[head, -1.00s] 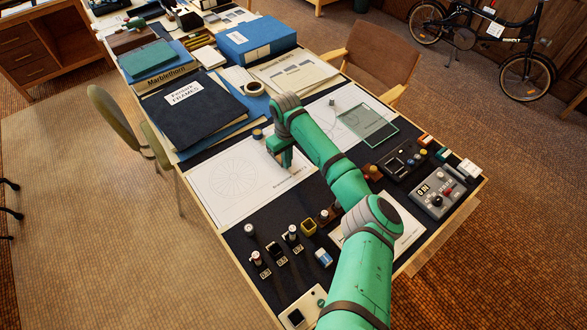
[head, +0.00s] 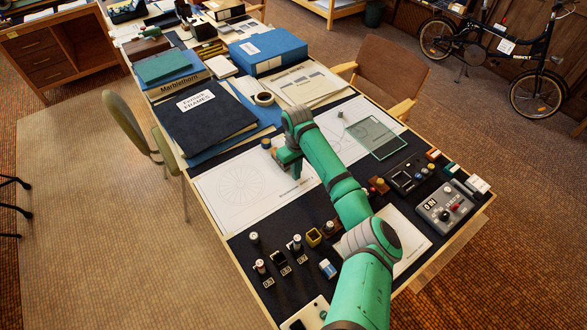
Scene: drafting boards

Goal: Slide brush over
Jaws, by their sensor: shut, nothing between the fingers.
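My gripper (head: 284,164) is at the end of my green arm, low over the white drawing sheet (head: 235,190) with the circular figure. It is shut and empty, and its fingertips are small and partly hidden by my own wrist. I cannot make out a brush for certain in this view. It may be hidden behind my arm or be too small to tell. A small round dark and yellowish item (head: 266,143) stands just beyond and left of my gripper, apart from it.
A navy folder (head: 205,120), a tape roll (head: 264,98) and a blue box file (head: 268,52) lie beyond. A clear green plate (head: 376,136) is to the right. Several pens in holders (head: 297,243) and a grey control box (head: 444,207) stand nearer. Bare sheet lies left of my gripper.

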